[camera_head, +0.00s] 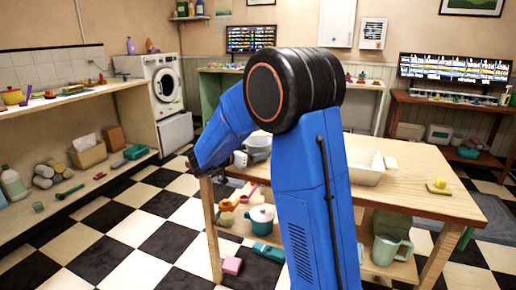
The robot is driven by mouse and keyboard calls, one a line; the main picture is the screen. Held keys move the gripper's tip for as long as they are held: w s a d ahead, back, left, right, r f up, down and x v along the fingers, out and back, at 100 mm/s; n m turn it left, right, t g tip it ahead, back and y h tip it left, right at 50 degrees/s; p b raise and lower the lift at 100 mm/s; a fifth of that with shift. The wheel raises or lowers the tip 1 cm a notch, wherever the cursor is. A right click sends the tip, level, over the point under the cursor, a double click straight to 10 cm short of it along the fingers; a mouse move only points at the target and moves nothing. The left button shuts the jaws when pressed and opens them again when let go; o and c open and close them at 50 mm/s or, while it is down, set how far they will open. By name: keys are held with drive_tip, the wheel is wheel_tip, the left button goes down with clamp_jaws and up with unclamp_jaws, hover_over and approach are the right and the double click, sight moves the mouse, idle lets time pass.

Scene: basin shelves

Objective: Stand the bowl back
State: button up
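A grey bowl-like vessel (257,145) shows at the back left of the wooden table, partly hidden by my blue arm. I cannot tell for sure that it is the bowl, or whether it rests on the table or is held. My gripper (238,161) is small and mostly hidden behind my arm, close to this vessel at the table's left edge. Its fingers cannot be made out.
The wooden table (420,187) carries a white basin (362,170) and a yellow item (439,185) at the right. Its lower shelf holds a teal pot (262,222) and a grey-green jug (390,248). A pink block (232,265) lies low beside it. The checkered floor at left is mostly clear.

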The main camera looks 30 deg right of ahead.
drive_tip(key=shift+f, duration=0.75)
idle(0.7)
drive_tip(key=o, duration=1.2)
drive_tip(key=shift+o, duration=0.2)
drive_tip(key=v, duration=1.7)
drive_tip(key=shift+a, duration=0.2)
